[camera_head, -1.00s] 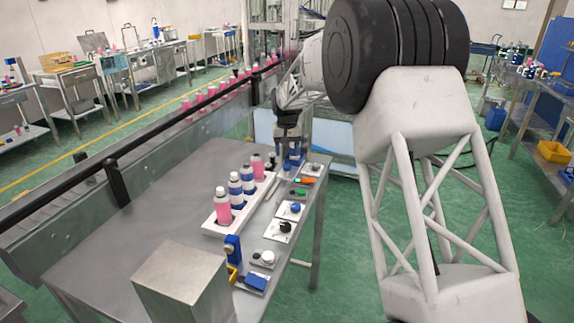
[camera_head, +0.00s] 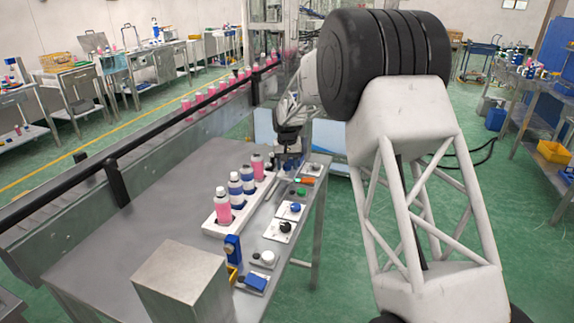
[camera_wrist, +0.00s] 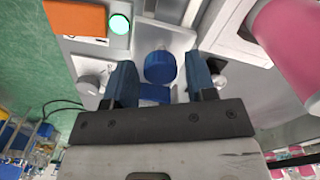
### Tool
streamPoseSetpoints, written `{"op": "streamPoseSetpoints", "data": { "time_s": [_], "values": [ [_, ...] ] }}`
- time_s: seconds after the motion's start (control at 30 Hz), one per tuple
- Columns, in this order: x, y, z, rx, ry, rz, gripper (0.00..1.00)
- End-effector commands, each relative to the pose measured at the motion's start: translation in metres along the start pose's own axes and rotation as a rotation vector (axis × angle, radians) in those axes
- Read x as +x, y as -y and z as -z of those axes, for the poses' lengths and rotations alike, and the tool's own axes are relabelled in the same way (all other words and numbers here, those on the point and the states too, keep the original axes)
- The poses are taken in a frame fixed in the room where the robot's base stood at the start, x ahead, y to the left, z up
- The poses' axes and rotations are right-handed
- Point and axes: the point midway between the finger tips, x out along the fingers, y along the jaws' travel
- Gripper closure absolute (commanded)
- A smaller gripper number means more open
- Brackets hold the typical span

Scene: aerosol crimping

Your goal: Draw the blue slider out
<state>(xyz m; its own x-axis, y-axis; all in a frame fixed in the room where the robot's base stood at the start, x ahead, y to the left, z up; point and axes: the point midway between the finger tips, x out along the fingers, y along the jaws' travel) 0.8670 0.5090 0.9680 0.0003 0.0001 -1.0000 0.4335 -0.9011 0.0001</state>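A blue round, ribbed piece (camera_wrist: 160,67) and a blue flat block (camera_wrist: 155,95) just below it show between my gripper's fingers in the wrist view. I cannot tell for sure which of them is the blue slider. My gripper (camera_head: 288,152) is over the far right part of the table in the head view. Its two dark blue fingers stand apart, one on each side of the blue pieces, with gaps visible at the round piece. Whether a finger touches the lower block is hidden. In the head view the arm's end largely covers this spot.
A green button (camera_wrist: 119,24) and an orange block (camera_wrist: 75,18) lie close by, with a grey knob (camera_wrist: 90,85) beside one finger. A white rack (camera_head: 209,222) of bottles stands to the left. Several knobs line the table's right edge, including a black one (camera_head: 285,227).

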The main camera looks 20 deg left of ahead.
Motion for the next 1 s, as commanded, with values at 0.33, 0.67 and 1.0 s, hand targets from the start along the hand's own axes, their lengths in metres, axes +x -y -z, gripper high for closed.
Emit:
{"op": "streamPoseSetpoints", "data": {
  "time_s": [0.33,0.67,1.0],
  "values": [
    [0.0,0.0,0.0,0.0,0.0,0.0,1.0],
    [0.0,0.003,-0.005,0.0,0.001,0.0,1.0],
    [0.0,0.012,-0.025,0.0,0.001,0.0,1.0]
  ]
}}
